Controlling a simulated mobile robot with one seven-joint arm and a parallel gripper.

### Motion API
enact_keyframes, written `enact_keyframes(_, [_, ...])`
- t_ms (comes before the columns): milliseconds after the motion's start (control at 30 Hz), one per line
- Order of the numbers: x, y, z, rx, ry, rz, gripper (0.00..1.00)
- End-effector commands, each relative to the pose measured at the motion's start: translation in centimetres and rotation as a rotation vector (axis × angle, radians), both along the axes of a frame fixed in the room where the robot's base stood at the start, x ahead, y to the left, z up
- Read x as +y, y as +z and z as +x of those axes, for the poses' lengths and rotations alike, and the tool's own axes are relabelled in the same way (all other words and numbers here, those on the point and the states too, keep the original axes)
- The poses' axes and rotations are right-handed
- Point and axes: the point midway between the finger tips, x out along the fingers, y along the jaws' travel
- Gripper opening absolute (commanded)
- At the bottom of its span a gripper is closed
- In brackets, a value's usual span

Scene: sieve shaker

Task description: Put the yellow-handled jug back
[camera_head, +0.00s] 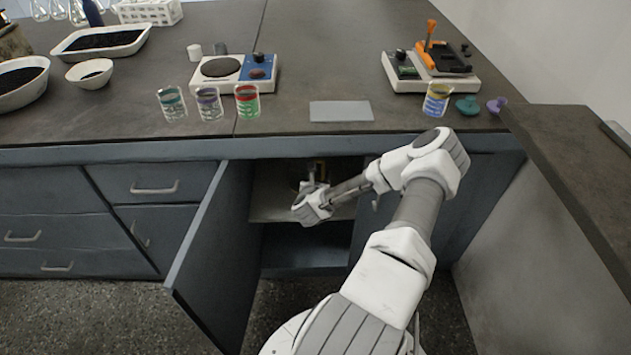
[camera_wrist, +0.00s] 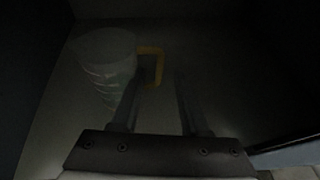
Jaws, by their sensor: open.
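The yellow-handled jug, a clear vessel with pale markings (camera_wrist: 104,68), stands inside the dark cupboard at the upper left of the wrist view. Its yellow handle (camera_wrist: 153,66) faces right. My gripper (camera_wrist: 160,80) is open, and the handle shows between its fingertips, nearer the left one. I cannot tell whether a finger touches it. In the head view my gripper (camera_head: 311,182) reaches into the open cupboard at its shelf (camera_head: 270,203). A small yellowish patch shows just behind it; the rest of the jug is mostly hidden there.
The cupboard door (camera_head: 212,255) stands open left of my arm. On the counter (camera_head: 300,60) are beakers with teal, purple (camera_head: 209,104), red and yellow handles or bands, a grey plate (camera_head: 341,111), a blue-and-white device (camera_head: 234,72) and a device with an orange lever (camera_head: 430,65).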

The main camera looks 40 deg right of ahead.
Motion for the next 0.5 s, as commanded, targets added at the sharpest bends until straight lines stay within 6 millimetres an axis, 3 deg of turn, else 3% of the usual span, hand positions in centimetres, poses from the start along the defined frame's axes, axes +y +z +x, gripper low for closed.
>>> enact_keyframes(300, [5.3, 2.9, -4.2, 0.001, 0.001, 0.003, 0.45])
enact_keyframes(500, [6.9, 3.7, -5.5, 0.0, 0.001, 0.002, 0.45])
